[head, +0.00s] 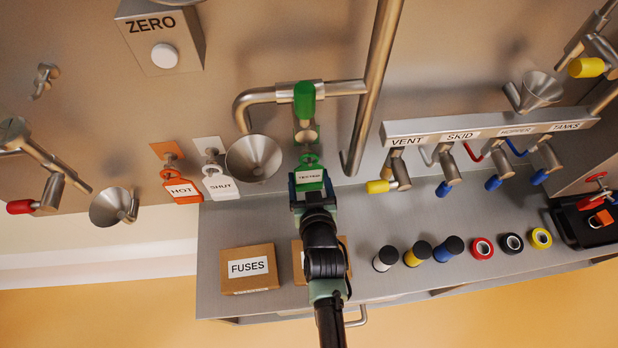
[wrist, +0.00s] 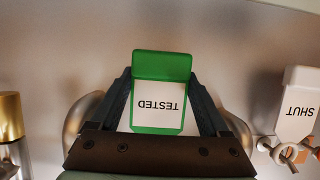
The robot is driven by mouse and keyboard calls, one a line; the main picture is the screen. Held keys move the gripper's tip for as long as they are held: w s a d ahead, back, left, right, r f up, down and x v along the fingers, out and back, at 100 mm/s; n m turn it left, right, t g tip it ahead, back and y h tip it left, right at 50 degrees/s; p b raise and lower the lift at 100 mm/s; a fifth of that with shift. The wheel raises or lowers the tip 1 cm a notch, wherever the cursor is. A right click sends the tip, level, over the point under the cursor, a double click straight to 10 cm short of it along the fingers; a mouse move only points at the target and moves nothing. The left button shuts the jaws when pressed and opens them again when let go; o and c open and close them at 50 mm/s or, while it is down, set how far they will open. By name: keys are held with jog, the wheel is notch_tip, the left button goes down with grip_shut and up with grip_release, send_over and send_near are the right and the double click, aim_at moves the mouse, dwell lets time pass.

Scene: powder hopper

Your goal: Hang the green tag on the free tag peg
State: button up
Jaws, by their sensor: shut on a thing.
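The green tag (head: 309,174) has a white label and an eyelet at its upper end in the head view. My gripper (head: 312,188) is shut on its lower part, below the pipe with the green handle. In the wrist view the tag (wrist: 160,65) stands between my two fingers (wrist: 160,90), its label reading TESTED upside down. The SHUT tag also shows in the wrist view (wrist: 298,105).
A steel funnel (head: 254,158) is close left of the tag. A green-handled valve (head: 304,102) is just above it, and a vertical pipe (head: 374,90) rises to the right. Below, the shelf (head: 225,220) bears a FUSES box (head: 249,269) and several bottles and tape rolls.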

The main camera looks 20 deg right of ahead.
jog(key=o, duration=1.2)
jog(key=shift+s, duration=0.15)
jog(key=p+v, duration=0.2)
jog(key=v, duration=1)
jog(key=shift+s+r+p, duration=0.25)
jog(key=shift+s+p, duration=0.05)
jog(key=shift+p, duration=0.05)
jog(key=shift+a, duration=0.15)
